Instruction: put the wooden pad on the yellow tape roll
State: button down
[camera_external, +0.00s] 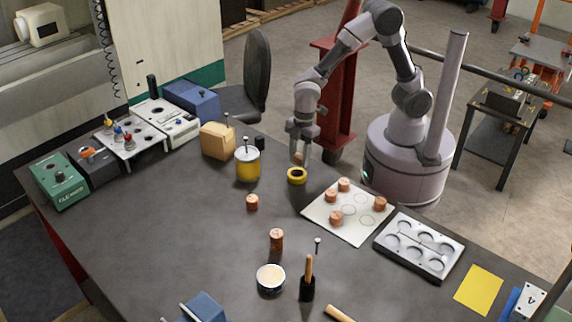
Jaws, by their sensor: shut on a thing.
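The yellow tape roll (297,176) lies flat on the dark table near its far edge, in front of my base. My gripper (301,158) points down just above the roll. It is shut on a small brown piece, the wooden pad (297,158), partly hidden by the fingers. The pad is above the roll; I cannot tell whether they touch.
A yellow can (247,164) stands left of the roll. A white sheet (330,221) with several copper cylinders lies to the right, beside a grey mould tray (420,268). A lone copper cylinder (252,202) stands front left. The table's left middle (170,215) is clear.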

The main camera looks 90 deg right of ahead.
aim_at(297, 165)
jog(key=shift+w+a+f+b, duration=0.1)
jog(key=shift+w+f+b, duration=0.1)
jog(key=shift+f+b, duration=0.6)
jog(key=shift+w+f+b, duration=0.15)
jog(key=shift+f+b, duration=0.1)
jog(key=shift+f, duration=0.95)
jog(key=c, duration=0.8)
grip_release()
jog(key=shift+r, duration=0.1)
jog(key=shift+c, duration=0.2)
jog(key=shift+r, duration=0.1)
